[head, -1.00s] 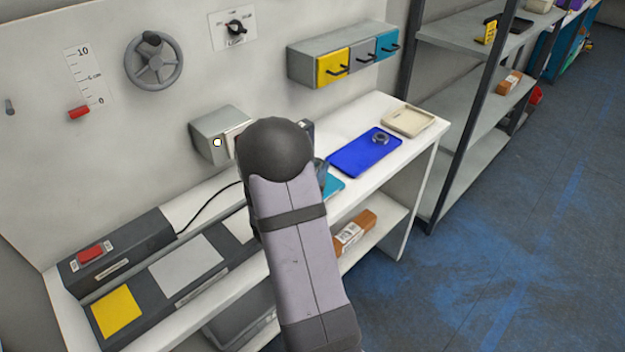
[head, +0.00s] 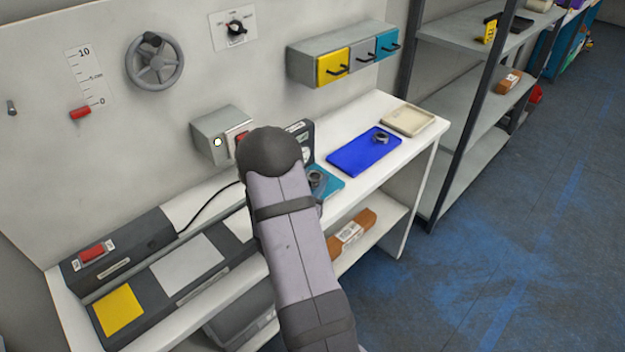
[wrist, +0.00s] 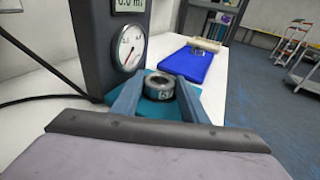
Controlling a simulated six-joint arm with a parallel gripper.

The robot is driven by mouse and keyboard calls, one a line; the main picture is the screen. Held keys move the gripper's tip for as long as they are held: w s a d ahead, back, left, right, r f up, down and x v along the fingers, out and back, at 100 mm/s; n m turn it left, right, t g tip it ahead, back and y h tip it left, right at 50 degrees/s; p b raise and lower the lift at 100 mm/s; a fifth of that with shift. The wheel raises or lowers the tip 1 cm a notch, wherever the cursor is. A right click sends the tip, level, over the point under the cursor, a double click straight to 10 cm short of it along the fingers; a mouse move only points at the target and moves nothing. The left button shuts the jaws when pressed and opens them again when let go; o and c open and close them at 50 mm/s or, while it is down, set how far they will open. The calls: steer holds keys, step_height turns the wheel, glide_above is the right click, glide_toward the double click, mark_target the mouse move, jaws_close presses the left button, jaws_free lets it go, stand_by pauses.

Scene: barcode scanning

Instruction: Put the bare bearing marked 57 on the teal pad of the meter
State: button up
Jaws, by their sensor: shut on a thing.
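My gripper (wrist: 158,88) is shut on a metal ring bearing (wrist: 158,84), with one finger on each side of it. A "5" shows on the bearing's front; the rest of its mark is hidden. The bearing is over the teal pad (wrist: 88,133), and I cannot tell whether it touches it. The meter (wrist: 98,50) stands behind and left, with a round dial and a small display. In the head view the bearing (head: 316,177) and teal pad (head: 334,185) show just right of my arm, which hides most of the meter (head: 307,137).
A blue mat (head: 362,153) with another ring bearing (head: 381,139) on it lies to the right. A beige tray (head: 408,120) is beyond it. A grey switch box (head: 208,136) is on the wall to the left. White tabletop is clear around the mat.

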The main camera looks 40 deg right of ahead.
steer(key=shift+f, duration=0.1)
steer(key=o, duration=1.2)
